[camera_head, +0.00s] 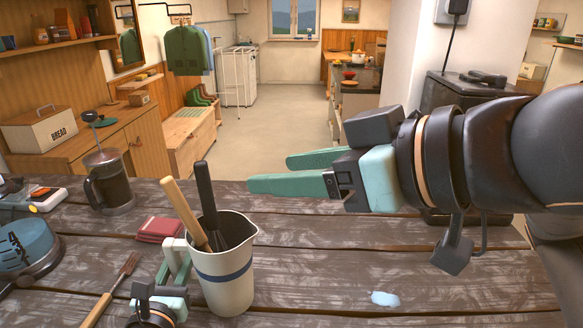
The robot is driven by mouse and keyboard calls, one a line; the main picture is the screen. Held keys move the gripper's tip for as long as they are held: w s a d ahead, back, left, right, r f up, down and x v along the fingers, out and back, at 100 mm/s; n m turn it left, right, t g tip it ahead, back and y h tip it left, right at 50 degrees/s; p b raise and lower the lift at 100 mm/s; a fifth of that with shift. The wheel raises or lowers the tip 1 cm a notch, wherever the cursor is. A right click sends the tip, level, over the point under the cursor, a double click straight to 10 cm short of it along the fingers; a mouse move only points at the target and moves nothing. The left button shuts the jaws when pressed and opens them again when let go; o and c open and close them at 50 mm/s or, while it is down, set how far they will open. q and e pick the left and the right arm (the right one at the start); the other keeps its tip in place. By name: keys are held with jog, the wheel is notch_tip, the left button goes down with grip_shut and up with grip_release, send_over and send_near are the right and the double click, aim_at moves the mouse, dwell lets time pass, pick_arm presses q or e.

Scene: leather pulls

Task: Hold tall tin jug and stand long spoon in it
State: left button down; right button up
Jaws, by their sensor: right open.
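The tall tin jug (224,285), cream with a blue band, stands upright on the table. A pale wooden handle (185,213) and a black-handled utensil (206,195) stand in it, leaning left. Their lower ends are mostly hidden inside, so I cannot tell for sure which is the long spoon. My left gripper (172,268) is at the jug's left side, its green fingers closed about the handle. My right gripper (270,173) is open and empty, above and right of the jug, its fingers pointing left.
A small pale blue piece (385,299) lies front right. The table right of the jug is mostly clear.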

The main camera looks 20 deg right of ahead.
pick_arm(q)
jog(key=c, duration=0.6)
grip_release()
jog(key=shift+c, duration=0.2)
